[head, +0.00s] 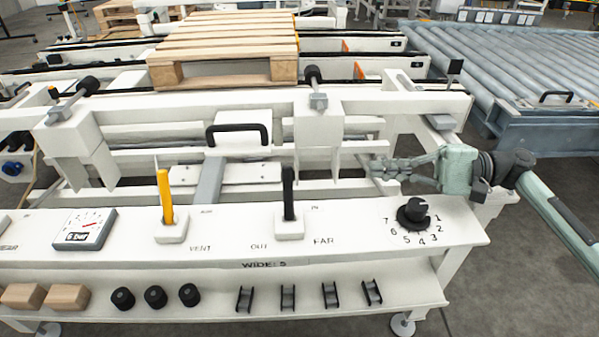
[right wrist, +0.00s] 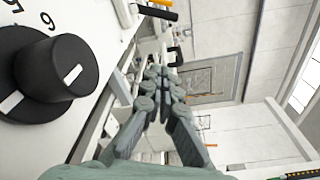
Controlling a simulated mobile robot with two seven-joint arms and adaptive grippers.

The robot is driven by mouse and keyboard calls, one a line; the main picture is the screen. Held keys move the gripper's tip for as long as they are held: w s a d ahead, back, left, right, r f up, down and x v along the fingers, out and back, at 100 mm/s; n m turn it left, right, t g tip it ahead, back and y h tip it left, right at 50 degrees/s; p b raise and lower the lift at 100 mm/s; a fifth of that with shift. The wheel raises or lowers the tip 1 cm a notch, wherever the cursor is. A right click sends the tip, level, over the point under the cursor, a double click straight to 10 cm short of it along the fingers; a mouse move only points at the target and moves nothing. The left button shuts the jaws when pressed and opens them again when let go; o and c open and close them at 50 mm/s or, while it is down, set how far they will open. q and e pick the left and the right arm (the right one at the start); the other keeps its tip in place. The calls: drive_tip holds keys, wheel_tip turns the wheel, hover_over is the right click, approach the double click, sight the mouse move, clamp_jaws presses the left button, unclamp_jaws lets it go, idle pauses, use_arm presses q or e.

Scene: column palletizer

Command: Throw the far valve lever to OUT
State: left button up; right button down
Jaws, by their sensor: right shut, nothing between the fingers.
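The far valve lever (head: 288,192) is a black handle on a white base, beside the FAR label on the white panel. It looks roughly upright, with OUT printed to its left and IN to its upper right; its exact setting is hard to tell. My right gripper (head: 376,169) is shut and empty, to the right of the lever and apart from it, near the panel's back edge. In the right wrist view its fingers (right wrist: 156,74) are together, and a black handle (right wrist: 157,12) shows at the top. My left gripper is not in view.
A yellow lever (head: 166,197) stands left, by VENT. A black numbered dial (head: 413,213) is at the panel's right, close to my right arm; it also fills the left of the wrist view (right wrist: 55,66). A gauge (head: 85,229) sits left. Posts and rails stand behind the panel.

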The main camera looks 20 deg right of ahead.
sight(288, 193)
drive_tip(key=x, duration=0.5)
drive_tip(key=s+p+x, duration=0.1)
drive_tip(key=x, duration=0.4)
drive_tip(key=s+a+r+p+x, duration=0.1)
drive_tip(key=x, duration=0.4)
drive_tip(key=shift+s+r, duration=0.1)
drive_tip(key=shift+s, duration=0.1)
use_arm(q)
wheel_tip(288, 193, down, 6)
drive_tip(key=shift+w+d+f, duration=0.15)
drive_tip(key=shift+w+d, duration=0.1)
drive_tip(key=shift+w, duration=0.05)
use_arm(e)
drive_tip(key=shift+s+a+r, duration=0.1)
drive_tip(key=shift+s+r, duration=0.05)
drive_tip(key=shift+s, duration=0.25)
